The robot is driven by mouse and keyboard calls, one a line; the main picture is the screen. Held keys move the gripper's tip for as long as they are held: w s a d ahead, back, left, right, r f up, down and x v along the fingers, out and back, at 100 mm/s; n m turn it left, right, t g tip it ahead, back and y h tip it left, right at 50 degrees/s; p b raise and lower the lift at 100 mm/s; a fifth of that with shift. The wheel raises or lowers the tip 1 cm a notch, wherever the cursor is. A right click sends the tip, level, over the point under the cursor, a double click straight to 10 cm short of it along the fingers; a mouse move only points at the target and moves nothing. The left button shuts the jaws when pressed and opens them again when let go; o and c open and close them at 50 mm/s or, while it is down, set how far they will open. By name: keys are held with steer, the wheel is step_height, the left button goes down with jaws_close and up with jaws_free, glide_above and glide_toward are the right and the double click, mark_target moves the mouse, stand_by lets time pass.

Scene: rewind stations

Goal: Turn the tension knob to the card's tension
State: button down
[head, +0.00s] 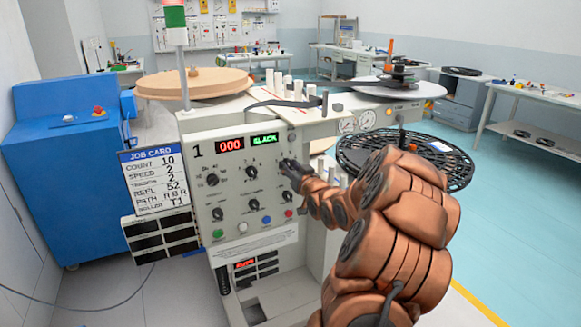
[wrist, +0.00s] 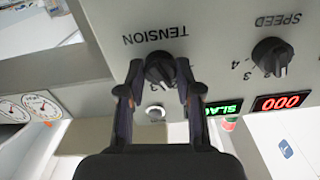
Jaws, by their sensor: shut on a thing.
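The black tension knob (wrist: 159,70) sits below the upside-down word TENSION in the wrist view. My gripper (wrist: 159,78) has one finger on each side of it and is shut on it. In the head view my gripper (head: 289,168) reaches the right side of the panel and hides most of the knob. The knob's pointer setting cannot be read for sure, as the fingers cover part of its scale. The job card (head: 155,180) hangs left of the panel and lists tension 2, speed 2 and count 10.
The speed knob (wrist: 272,57) is beside the tension knob, with several other knobs and buttons on the panel (head: 205,165). The displays read 000 (head: 229,144) and SLACK (head: 264,140). A black reel (head: 440,155) lies behind my arm. A blue cabinet (head: 65,170) stands left.

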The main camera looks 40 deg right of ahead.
steer(key=c, duration=0.8)
jaws_free()
steer(key=shift+o, duration=0.2)
steer(key=shift+s, duration=0.1)
steer(key=v, duration=1.2)
